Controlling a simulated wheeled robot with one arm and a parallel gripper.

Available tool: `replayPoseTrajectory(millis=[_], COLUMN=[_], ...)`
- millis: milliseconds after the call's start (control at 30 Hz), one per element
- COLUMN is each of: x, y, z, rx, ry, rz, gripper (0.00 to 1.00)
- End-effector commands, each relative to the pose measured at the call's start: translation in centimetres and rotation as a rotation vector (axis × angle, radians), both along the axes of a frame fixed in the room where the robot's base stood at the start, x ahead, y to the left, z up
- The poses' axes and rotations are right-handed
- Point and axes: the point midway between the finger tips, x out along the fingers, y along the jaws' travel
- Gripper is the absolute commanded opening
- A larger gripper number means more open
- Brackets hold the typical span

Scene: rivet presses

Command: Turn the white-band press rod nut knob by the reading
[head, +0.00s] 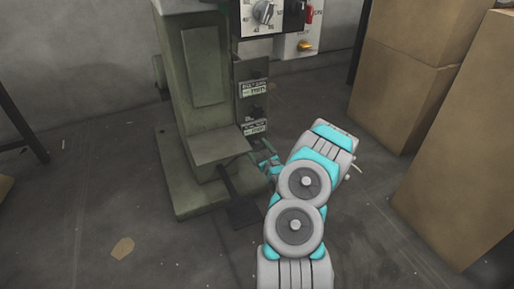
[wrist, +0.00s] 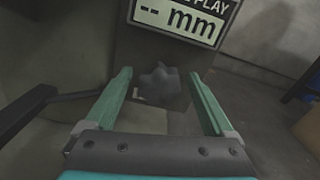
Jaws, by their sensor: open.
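A dark grey lobed knob (wrist: 163,86) sits below a display plate reading "-- mm" (wrist: 180,18) in the wrist view. My gripper (wrist: 160,75) is open, with one green finger left of the knob and one right, both apart from it. I cannot tell how deep the knob lies between the fingertips. In the head view, my gripper (head: 264,158) is low at the press's right side, below the lower plate (head: 254,127). No white band shows clearly on the knob.
The grey-green press (head: 205,90) stands on a wide base. Another dark knob (head: 257,112) lies below the upper plate (head: 252,89). A control box with a dial (head: 264,12) is above. Cardboard boxes (head: 410,60) stand at right. A dark bar (wrist: 45,110) crosses left of my gripper.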

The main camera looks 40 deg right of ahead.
Motion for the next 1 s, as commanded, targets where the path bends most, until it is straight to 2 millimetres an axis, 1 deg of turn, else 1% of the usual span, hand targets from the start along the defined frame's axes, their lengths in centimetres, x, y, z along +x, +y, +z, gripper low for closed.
replayPoseTrajectory(millis=[167,267,500,700,800,1000], x=[-0.3,-1.1,-4.5,-6.7,-7.3,-7.6], y=[0.0,0.1,0.9,1.5,1.7,1.9], z=[0.0,0.0,0.0,0.0,0.0,0.0], rx=[0.0,0.001,0.003,0.002,0.002,0.001], ry=[0.0,0.001,0.002,0.001,0.001,0.001], rz=[-0.001,-0.002,-0.004,-0.001,-0.001,0.0], gripper=[0.88,0.88,0.88,0.88,0.88,0.88])
